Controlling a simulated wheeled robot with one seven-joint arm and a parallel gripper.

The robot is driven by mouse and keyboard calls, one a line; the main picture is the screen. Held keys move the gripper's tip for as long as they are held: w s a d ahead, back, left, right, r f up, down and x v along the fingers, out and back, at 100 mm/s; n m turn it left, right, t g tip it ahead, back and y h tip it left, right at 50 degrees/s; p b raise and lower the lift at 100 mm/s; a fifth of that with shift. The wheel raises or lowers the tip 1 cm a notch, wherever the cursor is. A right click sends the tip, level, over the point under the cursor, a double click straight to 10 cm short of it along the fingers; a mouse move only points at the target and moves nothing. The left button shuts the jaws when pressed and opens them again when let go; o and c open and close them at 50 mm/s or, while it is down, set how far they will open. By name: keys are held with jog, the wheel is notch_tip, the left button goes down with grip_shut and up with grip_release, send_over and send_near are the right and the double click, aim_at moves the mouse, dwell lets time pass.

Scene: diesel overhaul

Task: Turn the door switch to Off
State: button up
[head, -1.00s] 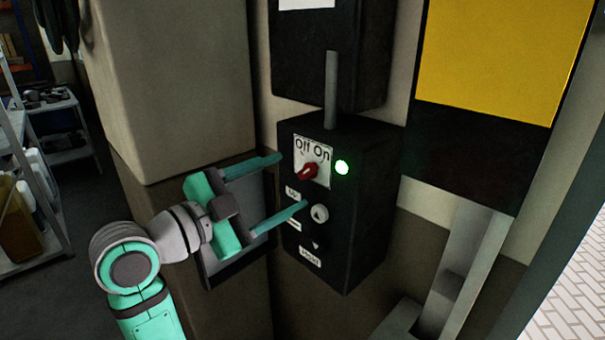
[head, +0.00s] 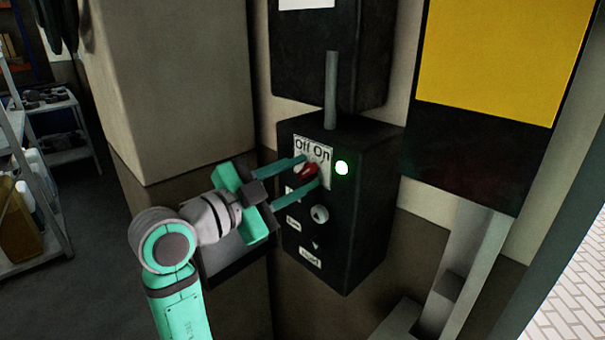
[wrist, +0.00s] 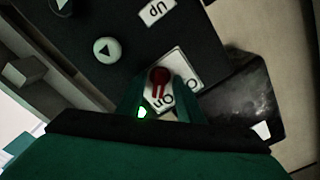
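The door switch is a red knob (head: 308,171) on a white plate marked Off and On, on the front of a black control box (head: 350,225). The knob's pointer appears turned toward the On side. A green lamp (head: 342,168) beside it is lit. My gripper (head: 311,170) has its two teal fingers on either side of the knob, tips near the plate. In the wrist view the red knob (wrist: 158,76) sits between the fingers, with some gap apparent; contact cannot be made out. The gripper is partly open.
Below the switch are an up-arrow button (head: 320,214) and a down-arrow button with small labels. A grey conduit (head: 330,90) rises from the box top. A beige pillar (head: 175,90) stands left, and a yellow-and-black panel (head: 500,60) hangs right.

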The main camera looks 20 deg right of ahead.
jog(key=c, duration=0.5)
jog(key=shift+c, duration=0.2)
jog(key=n, duration=0.7)
jog(key=shift+w+n, duration=0.1)
jog(key=shift+n, duration=0.3)
jog(key=n, duration=0.5)
jog(key=shift+w+n, duration=0.1)
jog(key=shift+n, duration=0.2)
jog(key=n, duration=0.4)
jog(key=shift+n, duration=0.3)
jog(key=o, duration=1.5)
